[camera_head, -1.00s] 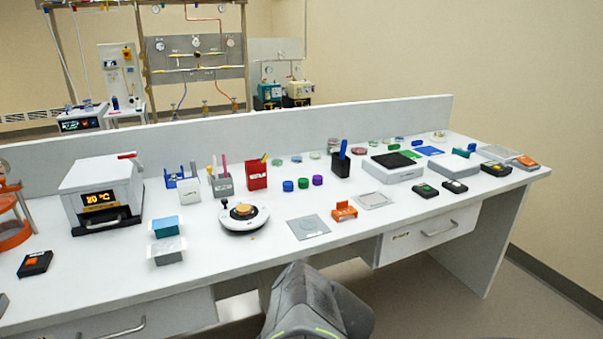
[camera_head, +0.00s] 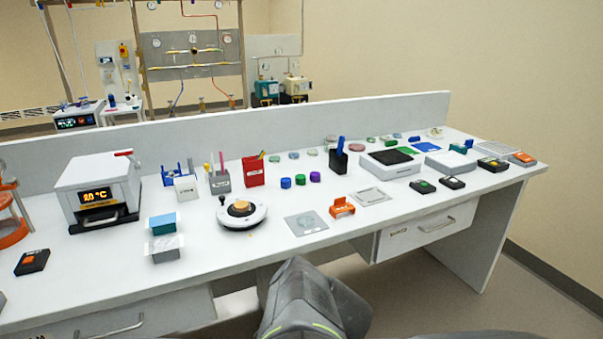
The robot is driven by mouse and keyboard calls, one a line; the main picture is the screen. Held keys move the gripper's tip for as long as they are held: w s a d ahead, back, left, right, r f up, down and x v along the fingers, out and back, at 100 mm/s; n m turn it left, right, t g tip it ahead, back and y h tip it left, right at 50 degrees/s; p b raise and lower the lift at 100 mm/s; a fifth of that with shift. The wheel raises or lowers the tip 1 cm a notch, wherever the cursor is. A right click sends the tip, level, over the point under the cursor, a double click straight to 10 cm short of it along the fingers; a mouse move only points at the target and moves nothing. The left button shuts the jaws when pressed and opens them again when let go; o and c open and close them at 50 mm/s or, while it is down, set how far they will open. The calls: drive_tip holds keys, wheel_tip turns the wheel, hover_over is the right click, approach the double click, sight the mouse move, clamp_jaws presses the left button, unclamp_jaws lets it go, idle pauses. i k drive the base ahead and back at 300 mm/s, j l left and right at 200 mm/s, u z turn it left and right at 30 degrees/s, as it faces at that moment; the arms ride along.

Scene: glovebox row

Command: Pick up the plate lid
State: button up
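A flat, clear rectangular piece with a pale rim (camera_head: 370,197) lies on the white bench, right of a small orange holder (camera_head: 342,208). It looks like the plate lid, but I cannot be certain at this size. Nothing visible touches it from above. My gripper is not in view.
A grey square sheet (camera_head: 306,223) lies left of the orange holder. Behind stand small coloured caps (camera_head: 301,180), a black pen cup (camera_head: 338,162) and a flat device (camera_head: 390,165). Two small black devices (camera_head: 422,186) sit to the right. The bench front strip is clear.

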sight(305, 221)
drive_tip(key=i+j, duration=0.2)
drive_tip(key=i, duration=0.2)
drive_tip(key=i+j+u, duration=0.15)
drive_tip(key=i, duration=0.25)
